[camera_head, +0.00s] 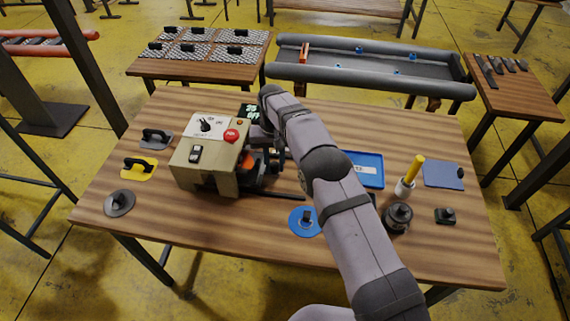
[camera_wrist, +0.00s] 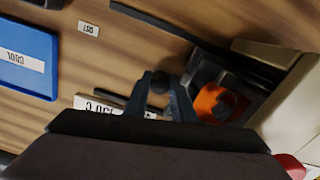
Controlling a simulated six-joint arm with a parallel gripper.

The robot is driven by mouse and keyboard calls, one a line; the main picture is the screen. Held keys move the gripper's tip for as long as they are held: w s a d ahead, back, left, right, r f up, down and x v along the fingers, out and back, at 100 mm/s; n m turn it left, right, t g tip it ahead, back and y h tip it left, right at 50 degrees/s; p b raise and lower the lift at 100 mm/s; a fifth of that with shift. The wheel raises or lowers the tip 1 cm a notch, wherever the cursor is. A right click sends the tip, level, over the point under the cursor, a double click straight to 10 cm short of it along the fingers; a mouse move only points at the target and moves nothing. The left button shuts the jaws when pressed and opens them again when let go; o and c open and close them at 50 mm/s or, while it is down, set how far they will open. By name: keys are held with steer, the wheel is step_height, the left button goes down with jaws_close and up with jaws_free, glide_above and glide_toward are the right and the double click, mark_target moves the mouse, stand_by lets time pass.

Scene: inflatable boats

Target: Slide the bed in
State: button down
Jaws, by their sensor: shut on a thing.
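A beige machine (camera_head: 185,165) with a dial panel and a red button stands at the left middle of the table. Its dark bed (camera_wrist: 200,75) carries an orange piece (camera_wrist: 213,103) in the wrist view. The bed also shows in the head view, low on the machine's right side, partly hidden by my arm. The knob's joint to the bed is hidden behind the fingers. In the head view my arm covers most of the gripper.
A blue tray (camera_head: 368,180) marked COOL lies right of the machine. Hand pads lie left of the machine. A grey boat (camera_head: 345,75) lies behind.

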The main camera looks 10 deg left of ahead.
steer(key=shift+a+r, duration=0.1)
steer(key=shift+a, duration=0.75)
steer(key=c, duration=1.5)
jaws_free()
steer(key=shift+r+b, duration=0.3)
steer(key=shift+r, duration=3.35)
